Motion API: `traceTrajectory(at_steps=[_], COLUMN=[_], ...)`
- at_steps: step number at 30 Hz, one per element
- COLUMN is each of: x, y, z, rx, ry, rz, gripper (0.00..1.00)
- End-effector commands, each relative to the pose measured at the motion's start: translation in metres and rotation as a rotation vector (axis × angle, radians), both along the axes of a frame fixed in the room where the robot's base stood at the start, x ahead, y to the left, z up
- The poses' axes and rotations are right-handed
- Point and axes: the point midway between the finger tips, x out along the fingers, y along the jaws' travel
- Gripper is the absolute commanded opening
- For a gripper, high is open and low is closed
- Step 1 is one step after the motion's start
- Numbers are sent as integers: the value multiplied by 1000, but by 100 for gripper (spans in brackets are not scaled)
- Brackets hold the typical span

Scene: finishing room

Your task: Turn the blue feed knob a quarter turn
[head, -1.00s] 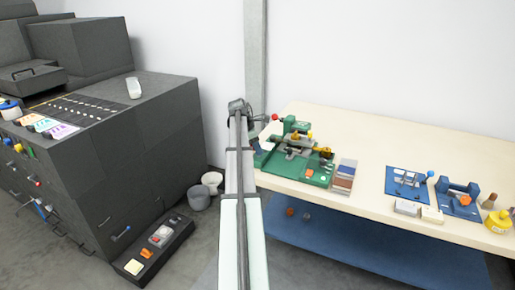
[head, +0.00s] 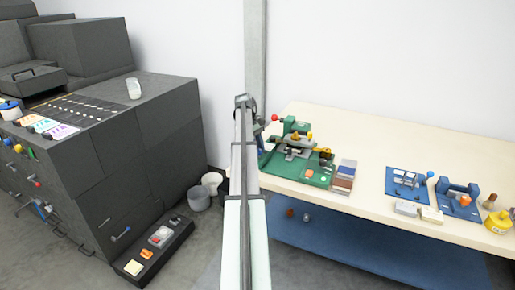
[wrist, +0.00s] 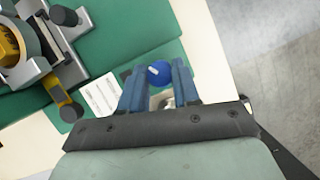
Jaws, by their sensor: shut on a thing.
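The blue feed knob (wrist: 158,73) is round with a white mark on its face. It shows in the wrist view at the corner of the green machine's base. My gripper (wrist: 158,80) has its two blue fingers on either side of the knob and is shut on it. In the head view the green machine (head: 292,166) stands at the left end of the bench.
A white label plate (wrist: 101,95) lies beside the knob. The cream bench (head: 420,145) carries blue fixtures (head: 408,183) and a yellow bottle (head: 497,221) to the right. A dark cabinet (head: 150,125) stands left.

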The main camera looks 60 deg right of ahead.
Motion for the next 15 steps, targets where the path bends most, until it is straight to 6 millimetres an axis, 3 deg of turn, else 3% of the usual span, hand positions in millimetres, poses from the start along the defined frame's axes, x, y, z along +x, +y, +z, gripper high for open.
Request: traceTrajectory(at_steps=[15], x=[-1], y=[-2], z=[-1], rx=[-9], ry=[-7], rz=[-227], gripper=[1])
